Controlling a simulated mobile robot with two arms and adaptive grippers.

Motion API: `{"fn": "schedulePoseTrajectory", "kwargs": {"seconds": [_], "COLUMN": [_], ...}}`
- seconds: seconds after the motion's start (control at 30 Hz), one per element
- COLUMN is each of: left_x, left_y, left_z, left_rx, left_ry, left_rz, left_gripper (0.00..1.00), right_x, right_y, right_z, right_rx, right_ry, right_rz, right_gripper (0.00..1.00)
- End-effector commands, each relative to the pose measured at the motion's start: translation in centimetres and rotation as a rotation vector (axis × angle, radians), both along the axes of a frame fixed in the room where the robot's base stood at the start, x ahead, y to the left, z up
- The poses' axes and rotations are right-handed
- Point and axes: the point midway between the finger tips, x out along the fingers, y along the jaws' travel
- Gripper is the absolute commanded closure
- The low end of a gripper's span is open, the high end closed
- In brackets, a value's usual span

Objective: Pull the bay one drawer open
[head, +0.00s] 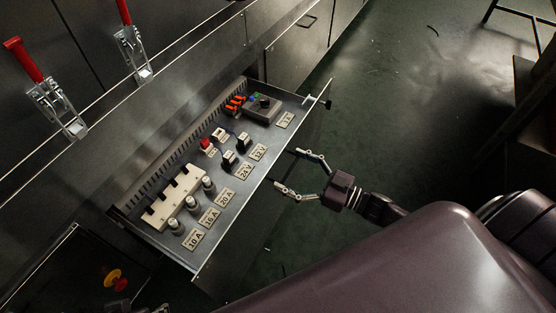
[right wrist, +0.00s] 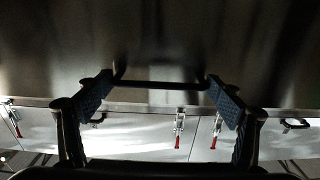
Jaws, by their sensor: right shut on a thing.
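The bay one drawer (head: 262,172) is pulled out from the steel cabinet, and its inside shows from above. My right gripper (head: 287,170) is at the middle of the drawer's front, its two fingers spread along the front edge. In the right wrist view the drawer's dark bar handle (right wrist: 160,84) lies between the blue finger pads, and the gripper is shut on it. In the head view the handle is mostly hidden by the fingers and the drawer's edge. My left gripper cannot be made out.
The drawer holds a white block (head: 174,197), several fuses, switches, a grey box (head: 262,108) and label plates. Red-handled toggle clamps (head: 55,103) stand on the cabinet above. Green floor (head: 390,130) is clear to the right. A red and yellow button (head: 116,280) is at lower left.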

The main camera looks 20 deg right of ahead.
Motion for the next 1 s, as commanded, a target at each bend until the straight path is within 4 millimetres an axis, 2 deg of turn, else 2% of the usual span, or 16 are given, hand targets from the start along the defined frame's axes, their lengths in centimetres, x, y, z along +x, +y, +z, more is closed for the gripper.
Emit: {"fn": "schedulePoseTrajectory", "kwargs": {"seconds": [0.03,0.2,0.67,0.7,0.77,1.0], "left_x": [-0.1,-0.2,-0.2,-0.2,-0.2,-0.2], "left_y": [0.0,0.1,0.1,0.1,0.1,0.1], "left_z": [0.2,0.4,0.5,0.5,0.5,0.5], "left_rx": [0.000,0.002,0.002,0.002,0.002,0.001], "left_ry": [0.002,0.006,0.007,0.007,0.007,0.007], "left_rz": [0.000,0.001,0.001,0.001,0.001,0.000], "left_gripper": [0.60,0.60,0.60,0.60,0.60,0.60], "right_x": [-0.3,-1.1,-1.4,-1.4,-1.4,-1.5], "right_y": [-0.7,-1.3,-1.6,-1.6,-1.6,-1.4], "right_z": [-0.1,-0.1,-0.1,-0.1,-0.1,0.0], "right_rx": [-0.007,-0.006,-0.005,-0.005,-0.005,-0.003], "right_ry": [0.007,0.004,0.002,0.002,0.002,0.000], "right_rz": [-0.009,-0.009,-0.011,-0.011,-0.011,-0.006], "right_gripper": [0.58,0.58,0.58,0.13,0.07,0.06]}}
